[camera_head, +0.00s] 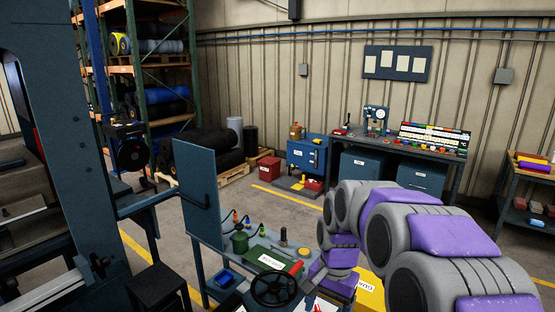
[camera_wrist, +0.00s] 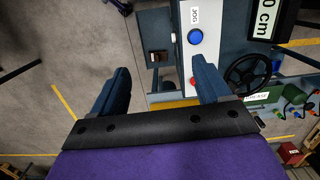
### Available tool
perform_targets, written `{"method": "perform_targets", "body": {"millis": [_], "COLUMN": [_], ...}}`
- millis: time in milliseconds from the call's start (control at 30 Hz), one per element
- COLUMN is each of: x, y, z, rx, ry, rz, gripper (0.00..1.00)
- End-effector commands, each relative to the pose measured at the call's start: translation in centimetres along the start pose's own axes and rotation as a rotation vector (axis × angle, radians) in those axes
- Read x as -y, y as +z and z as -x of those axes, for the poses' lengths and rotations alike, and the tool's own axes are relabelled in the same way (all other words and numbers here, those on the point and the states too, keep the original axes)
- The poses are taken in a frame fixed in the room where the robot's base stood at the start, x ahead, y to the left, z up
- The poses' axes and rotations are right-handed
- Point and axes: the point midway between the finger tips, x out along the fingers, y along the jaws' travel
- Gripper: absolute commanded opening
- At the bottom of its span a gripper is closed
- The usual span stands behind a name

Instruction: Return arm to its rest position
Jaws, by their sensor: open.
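My gripper (camera_wrist: 160,68) is open in the wrist view, with its two dark blue fingers wide apart and nothing held between them. Beyond the fingers are the concrete floor and a grey panel (camera_wrist: 197,70) with a blue button (camera_wrist: 195,36) and a red button. The panel's lower part is partly behind the right finger. In the head view my purple and grey arm bends in from the lower right and curls down beside the workbench (camera_head: 213,262). I cannot make out the fingers there.
A black handwheel (camera_head: 274,288) sits at the bench's front; it also shows in the wrist view (camera_wrist: 248,76). The blue press frame (camera_head: 92,150) stands at left. Open floor (camera_head: 265,208) lies beyond the bench.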

Motion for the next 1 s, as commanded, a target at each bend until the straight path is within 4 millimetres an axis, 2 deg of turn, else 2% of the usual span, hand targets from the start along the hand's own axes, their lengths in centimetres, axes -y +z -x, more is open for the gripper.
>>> {"method": "perform_targets", "body": {"millis": [33, 333, 600, 800, 1000], "x": [-1.2, -7.9, -14.2, -17.7, -19.0], "y": [1.5, 9.7, 16.8, 20.6, 22.1], "z": [0.0, -1.0, -3.9, -6.1, -7.1], "rx": [0.0, 0.014, 0.035, 0.045, 0.056], "ry": [0.003, 0.041, 0.071, 0.084, 0.088], "rz": [0.038, 0.271, 0.453, 0.548, 0.584], "gripper": [0.77, 0.77, 0.77, 0.77, 0.77]}}
